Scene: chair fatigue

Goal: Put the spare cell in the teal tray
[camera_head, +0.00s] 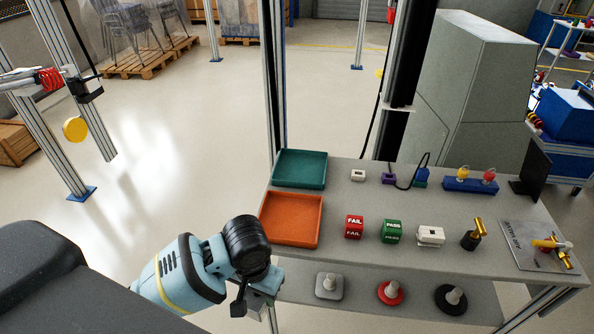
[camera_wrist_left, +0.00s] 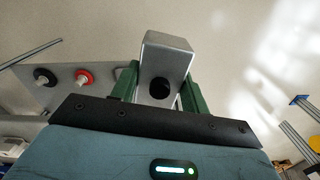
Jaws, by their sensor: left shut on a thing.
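The teal tray (camera_head: 300,169) lies empty at the far left corner of the bench top. My left gripper (camera_wrist_left: 160,88) is shut on the spare cell (camera_wrist_left: 167,56), a grey metal block with a dark round hole, held between its green fingers in the left wrist view. In the head view the left gripper (camera_head: 262,292) is low, near the left front of the bench and nearer to me than the trays. The wrist hides most of the gripper and the cell there. My right gripper is not in view.
An orange tray (camera_head: 291,219) lies directly in front of the teal one. Red FAIL (camera_head: 354,227) and green PASS (camera_head: 392,231) blocks stand to its right. A lower shelf holds a grey (camera_head: 329,286), a red (camera_head: 390,292) and a black (camera_head: 451,299) knobbed piece. Open floor lies left.

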